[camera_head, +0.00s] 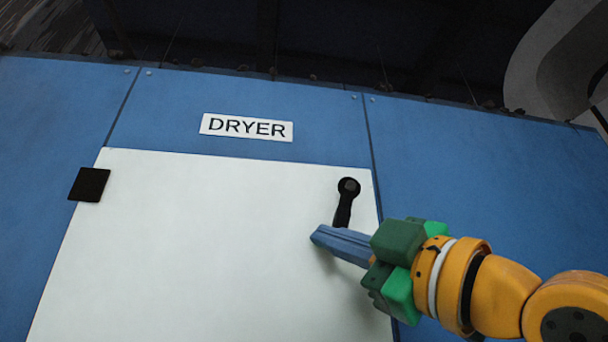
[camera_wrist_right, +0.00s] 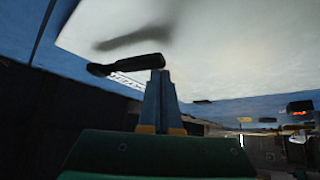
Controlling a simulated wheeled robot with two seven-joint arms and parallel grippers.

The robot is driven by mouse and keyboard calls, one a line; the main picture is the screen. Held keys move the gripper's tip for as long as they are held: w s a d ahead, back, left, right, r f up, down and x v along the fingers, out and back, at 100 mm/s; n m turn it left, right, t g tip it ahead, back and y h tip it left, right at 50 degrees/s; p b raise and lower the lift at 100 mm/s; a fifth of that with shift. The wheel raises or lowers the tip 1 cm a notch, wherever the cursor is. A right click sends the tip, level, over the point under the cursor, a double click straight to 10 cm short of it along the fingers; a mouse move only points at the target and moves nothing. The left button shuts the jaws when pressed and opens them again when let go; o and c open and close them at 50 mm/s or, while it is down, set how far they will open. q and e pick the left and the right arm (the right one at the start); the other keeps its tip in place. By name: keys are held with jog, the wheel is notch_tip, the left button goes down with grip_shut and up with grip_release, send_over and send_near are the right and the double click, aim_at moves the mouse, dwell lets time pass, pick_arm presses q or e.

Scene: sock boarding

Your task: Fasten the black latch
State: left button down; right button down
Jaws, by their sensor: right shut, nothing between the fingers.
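The black latch (camera_head: 343,210) is a short lever on the upper right of the white dryer door (camera_head: 210,240). Its round pivot is at the top and its handle hangs down, leaning slightly left. My right gripper (camera_head: 318,237) is shut and empty, its blue fingers lying across the front of the door at the handle's lower end. In the right wrist view the latch (camera_wrist_right: 128,64) ends right at the fingertips (camera_wrist_right: 160,76); I cannot tell whether they touch. The fingers hide the handle's very tip in the head view. My left gripper is not in view.
The blue dryer front (camera_head: 480,160) surrounds the door, with a white DRYER label (camera_head: 246,127) above it. A black square piece (camera_head: 89,184) sits at the door's left edge. The door face left of my gripper is clear.

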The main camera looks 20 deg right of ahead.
jog(key=shift+s+d+f, duration=0.15)
jog(key=shift+d+f, duration=0.1)
jog(key=shift+d, duration=0.35)
jog(key=shift+s+d+f, duration=0.1)
jog(key=shift+d+f, duration=0.15)
jog(key=shift+d, duration=0.3)
